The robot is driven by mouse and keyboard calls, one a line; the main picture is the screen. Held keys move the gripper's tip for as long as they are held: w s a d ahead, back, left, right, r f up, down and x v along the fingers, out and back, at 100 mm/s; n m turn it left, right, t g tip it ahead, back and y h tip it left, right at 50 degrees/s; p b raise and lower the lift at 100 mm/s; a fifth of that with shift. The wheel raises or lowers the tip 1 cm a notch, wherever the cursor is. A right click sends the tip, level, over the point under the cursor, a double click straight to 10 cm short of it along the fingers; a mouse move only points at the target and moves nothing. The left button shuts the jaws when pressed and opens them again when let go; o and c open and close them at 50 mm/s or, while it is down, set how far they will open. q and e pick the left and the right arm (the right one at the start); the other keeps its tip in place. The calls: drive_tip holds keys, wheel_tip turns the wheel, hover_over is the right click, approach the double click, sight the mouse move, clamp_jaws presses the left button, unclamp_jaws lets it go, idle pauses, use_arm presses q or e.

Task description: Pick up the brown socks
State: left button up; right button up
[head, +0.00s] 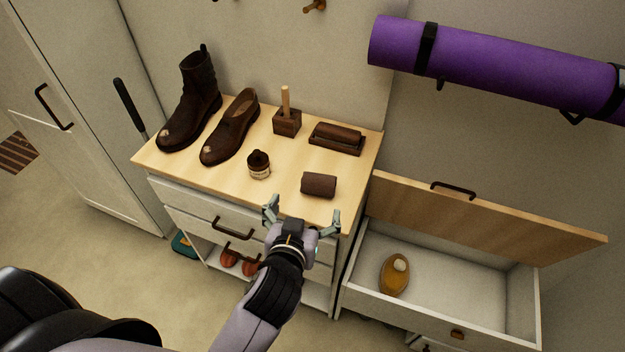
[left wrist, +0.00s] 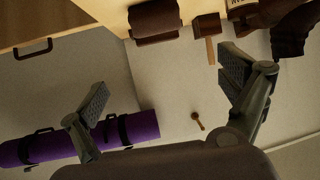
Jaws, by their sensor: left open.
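A dark brown rolled bundle, which looks like the brown socks (head: 319,185), lies near the front edge of the light wooden cabinet top (head: 225,185). My left gripper (head: 302,212) is open and empty. In the head view it shows just in front of the bundle, its fingers spread to either side and apart from it. In the left wrist view my open left gripper (left wrist: 165,80) has nothing between its fingers. I cannot make out the socks there. My right gripper is not in view.
A purple mat (head: 500,67) hangs on the wall.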

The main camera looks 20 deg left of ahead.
use_arm(q)
drive_tip(key=p, duration=0.1)
approach(318, 180)
drive_tip(key=x, duration=0.5)
drive_tip(key=shift+w+a+r, duration=0.1)
drive_tip(key=shift+w+r, duration=0.15)
drive_tip(key=shift+w, duration=0.15)
drive_tip(key=shift+p+x, duration=0.4)
drive_tip(key=shift+x, duration=0.8)
drive_tip(key=x, duration=0.4)
drive_tip(key=shift+s+f, duration=0.1)
drive_tip(key=shift+f, duration=0.25)
drive_tip(key=shift+s, duration=0.1)
drive_tip(key=c, duration=1.2)
